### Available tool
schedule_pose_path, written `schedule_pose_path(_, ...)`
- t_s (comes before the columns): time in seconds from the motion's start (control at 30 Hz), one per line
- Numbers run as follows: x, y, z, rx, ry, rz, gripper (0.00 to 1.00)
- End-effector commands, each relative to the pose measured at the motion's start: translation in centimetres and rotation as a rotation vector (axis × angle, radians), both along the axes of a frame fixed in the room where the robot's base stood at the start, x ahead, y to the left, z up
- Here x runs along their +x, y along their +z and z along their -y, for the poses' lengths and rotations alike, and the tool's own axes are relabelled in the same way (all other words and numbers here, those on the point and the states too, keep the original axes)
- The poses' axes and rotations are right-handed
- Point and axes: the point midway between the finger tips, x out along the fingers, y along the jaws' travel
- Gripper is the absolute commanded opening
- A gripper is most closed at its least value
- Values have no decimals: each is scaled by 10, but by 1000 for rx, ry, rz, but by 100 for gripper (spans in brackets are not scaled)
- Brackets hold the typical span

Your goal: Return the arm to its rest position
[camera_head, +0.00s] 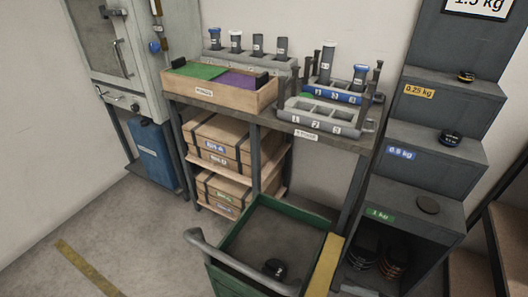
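My arm and my gripper are not visible in the head view. I cannot tell from this view how the arm is posed or whether the gripper holds anything.
Stepped weight shelves (440,135) stand right; a grey cabinet (122,55) left. Floor at left is clear.

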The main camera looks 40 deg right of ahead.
Motion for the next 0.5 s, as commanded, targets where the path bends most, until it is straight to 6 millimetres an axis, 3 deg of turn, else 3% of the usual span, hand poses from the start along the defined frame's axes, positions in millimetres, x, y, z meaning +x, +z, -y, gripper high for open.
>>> schedule_pose_path(0.17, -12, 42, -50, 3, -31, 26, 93)
schedule_pose_path(0.3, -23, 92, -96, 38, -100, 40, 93)
schedule_pose_path(0.5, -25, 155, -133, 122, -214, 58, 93)
